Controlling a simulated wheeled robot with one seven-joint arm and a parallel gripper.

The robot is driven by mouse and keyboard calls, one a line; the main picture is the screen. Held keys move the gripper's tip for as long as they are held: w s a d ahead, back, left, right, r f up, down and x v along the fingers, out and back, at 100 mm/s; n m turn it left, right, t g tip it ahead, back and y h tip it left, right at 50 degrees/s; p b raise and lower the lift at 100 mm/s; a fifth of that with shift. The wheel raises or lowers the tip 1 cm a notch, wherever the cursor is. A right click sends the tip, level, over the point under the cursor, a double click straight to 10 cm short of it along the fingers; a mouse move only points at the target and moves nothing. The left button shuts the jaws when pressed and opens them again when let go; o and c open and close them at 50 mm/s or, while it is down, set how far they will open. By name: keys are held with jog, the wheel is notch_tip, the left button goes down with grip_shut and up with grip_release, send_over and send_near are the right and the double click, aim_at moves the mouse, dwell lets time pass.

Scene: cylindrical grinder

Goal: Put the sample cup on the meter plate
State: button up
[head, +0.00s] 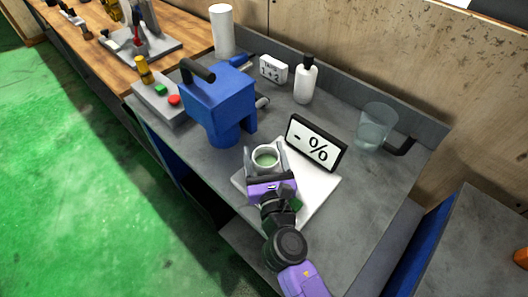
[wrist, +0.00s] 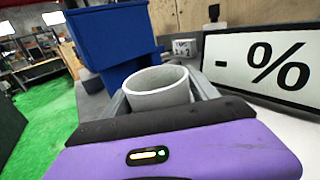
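The sample cup (head: 265,158) is a small pale grey, open-topped cup with green showing inside. It stands upright between the two fingers of my gripper (head: 266,157). In the wrist view the cup (wrist: 158,92) fills the gap between the grey fingers, which appear to touch it on both sides. The meter plate (head: 318,189) is a flat white slab under and to the right of my gripper. The cup is over its far left part; I cannot tell whether its base touches the plate, since my gripper hides it.
The meter's "- %" display (head: 316,143) stands close to the right of the cup. The blue grinder (head: 218,100) stands to the left behind it. A clear jug (head: 375,128) and a white bottle (head: 306,80) are at the back. Grey bench is free right of the plate.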

aim_at(268, 173)
dwell(0.3)
jog(key=shift+r, duration=0.3)
jog(key=s, duration=0.4)
jog(key=s+d+b, duration=0.1)
jog(key=s, duration=0.7)
jog(key=shift+d+f, duration=0.15)
jog(key=shift+d, duration=0.15)
